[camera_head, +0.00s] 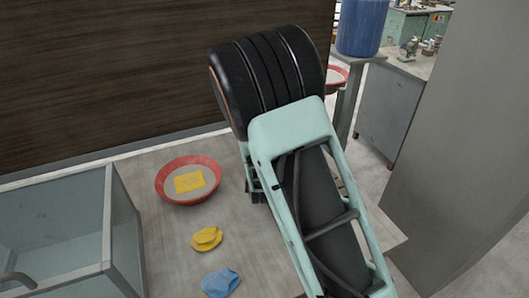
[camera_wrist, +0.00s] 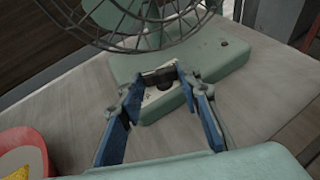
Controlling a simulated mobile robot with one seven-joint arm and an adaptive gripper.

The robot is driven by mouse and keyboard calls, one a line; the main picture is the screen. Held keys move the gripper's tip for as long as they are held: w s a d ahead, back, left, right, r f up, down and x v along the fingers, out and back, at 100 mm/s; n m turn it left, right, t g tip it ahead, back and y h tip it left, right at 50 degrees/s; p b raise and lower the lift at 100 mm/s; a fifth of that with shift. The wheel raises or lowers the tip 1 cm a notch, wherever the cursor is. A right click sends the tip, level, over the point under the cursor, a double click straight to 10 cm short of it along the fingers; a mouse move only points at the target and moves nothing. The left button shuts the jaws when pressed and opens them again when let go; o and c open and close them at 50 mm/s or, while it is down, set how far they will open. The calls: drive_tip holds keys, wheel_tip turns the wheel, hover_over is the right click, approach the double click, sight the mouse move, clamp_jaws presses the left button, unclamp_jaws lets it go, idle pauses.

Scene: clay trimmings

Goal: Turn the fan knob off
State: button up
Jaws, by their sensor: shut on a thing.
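The fan shows in the wrist view, with its wire cage (camera_wrist: 130,22) at the top and its pale green base (camera_wrist: 215,65) on the table below. A dark knob (camera_wrist: 158,78) sits on a light panel (camera_wrist: 155,97) on the base. My gripper (camera_wrist: 160,86) reaches over the base with its fingers on either side of the knob, shut on it. The knob's exact setting cannot be read. In the head view my arm covers the fan and most of the gripper.
A red bowl (camera_head: 160,188) with a yellow sponge (camera_head: 189,182) stands on the table (camera_head: 168,240) left of my arm. A yellow cloth (camera_head: 207,239) and a blue cloth (camera_head: 221,282) lie nearer. A glass-walled box (camera_head: 60,225) stands at left; a grey pillar (camera_head: 460,150) rises at right.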

drive_tip(key=o, duration=1.2)
drive_tip(key=shift+c, duration=0.2)
drive_tip(key=shift+s+r, duration=0.1)
drive_tip(key=v, duration=1.1)
drive_tip(key=shift+s+r, duration=0.1)
drive_tip(key=shift+s, duration=0.3)
